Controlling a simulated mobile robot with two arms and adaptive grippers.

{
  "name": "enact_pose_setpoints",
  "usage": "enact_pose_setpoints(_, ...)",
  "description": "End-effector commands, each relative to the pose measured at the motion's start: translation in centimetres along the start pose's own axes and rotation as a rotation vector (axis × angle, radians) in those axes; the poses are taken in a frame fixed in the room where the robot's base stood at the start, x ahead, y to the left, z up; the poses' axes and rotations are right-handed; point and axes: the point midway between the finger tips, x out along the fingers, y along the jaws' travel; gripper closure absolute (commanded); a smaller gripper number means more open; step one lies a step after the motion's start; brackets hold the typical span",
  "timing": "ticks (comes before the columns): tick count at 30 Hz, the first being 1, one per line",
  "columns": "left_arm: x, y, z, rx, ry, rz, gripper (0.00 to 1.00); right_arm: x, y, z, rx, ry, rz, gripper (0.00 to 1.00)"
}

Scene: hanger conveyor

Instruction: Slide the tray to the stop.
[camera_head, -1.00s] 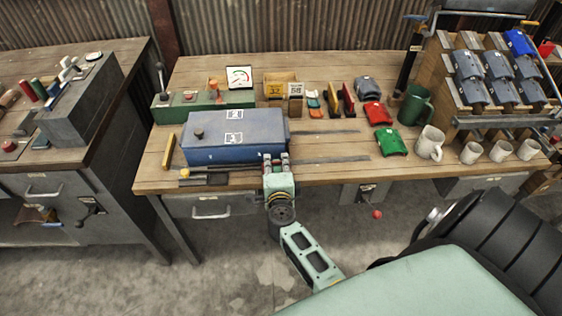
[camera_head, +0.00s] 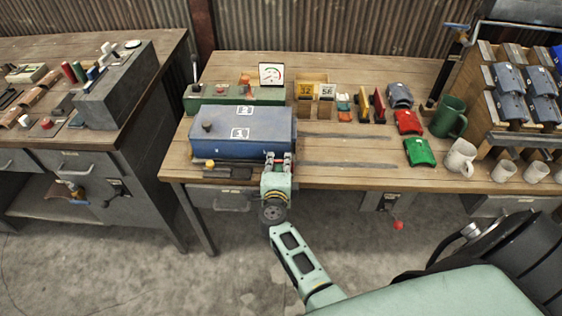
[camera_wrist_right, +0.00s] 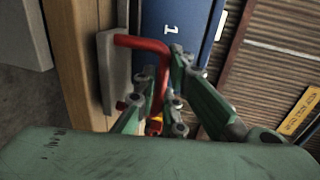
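The tray appears to be the large blue box (camera_head: 262,153) with white labels and a dark knob, at the left of the workbench. Its red handle (camera_wrist_right: 145,42) shows in the right wrist view. My right gripper (camera_head: 279,158) is at the front right of the blue box; in the wrist view its fingers (camera_wrist_right: 158,95) are on both sides of the red handle and look closed on it. The contact is partly hidden. No stop is clearly visible; the box's left side hides what is beside it. My left gripper is not in view.
Two dark rails (camera_head: 350,165) run right from the box along the bench and are clear. A green unit (camera_head: 230,97) stands behind it. Red and green pieces (camera_head: 419,152), mugs (camera_head: 461,157) and a rack of blue pieces are at the right. Another bench (camera_head: 80,190) stands left.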

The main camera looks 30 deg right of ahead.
Motion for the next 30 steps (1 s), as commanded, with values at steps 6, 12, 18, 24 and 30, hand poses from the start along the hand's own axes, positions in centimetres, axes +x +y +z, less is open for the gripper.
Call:
enact_pose_setpoints(6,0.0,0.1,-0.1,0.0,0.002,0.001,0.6,0.0,0.0,0.1,0.001,-0.001,0.001,0.72)
enact_pose_setpoints(12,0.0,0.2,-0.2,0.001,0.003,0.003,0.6,0.0,0.0,0.0,0.001,0.001,0.0,0.72)
enact_pose_setpoints(18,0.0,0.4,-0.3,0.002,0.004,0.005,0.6,0.0,-0.1,-0.1,0.0,0.001,-0.001,0.72)
enact_pose_setpoints(24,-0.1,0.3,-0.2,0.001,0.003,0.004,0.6,0.0,0.0,-1.0,0.0,0.003,-0.001,0.72)
enact_pose_setpoints(30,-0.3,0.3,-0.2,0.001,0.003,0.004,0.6,0.0,0.0,-4.3,-0.004,0.004,-0.001,0.72)
